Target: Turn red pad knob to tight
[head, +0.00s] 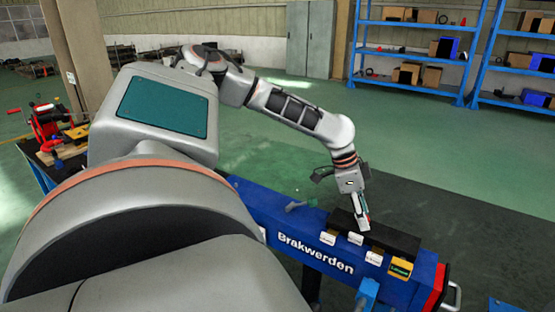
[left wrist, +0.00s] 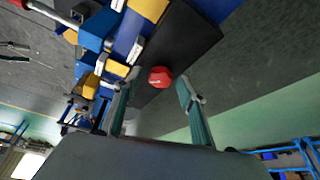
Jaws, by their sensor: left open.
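A red knob (left wrist: 160,76) sits on a black panel (left wrist: 190,45) in the left wrist view. My left gripper (left wrist: 155,98) is open, with one finger on each side of the knob in that view. I cannot tell whether the fingers touch it. In the head view my left gripper (head: 362,222) points down at the black panel (head: 400,240) on a blue beam (head: 270,212) lettered "Brakwerden". My right gripper is not in view.
White tags (head: 327,238) and a yellow tag (head: 400,269) hang along the panel's near side. A red end plate with a metal handle (head: 452,297) closes the beam's right end. Blue shelves (head: 410,52) with boxes stand at the back. Green floor behind the beam is clear.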

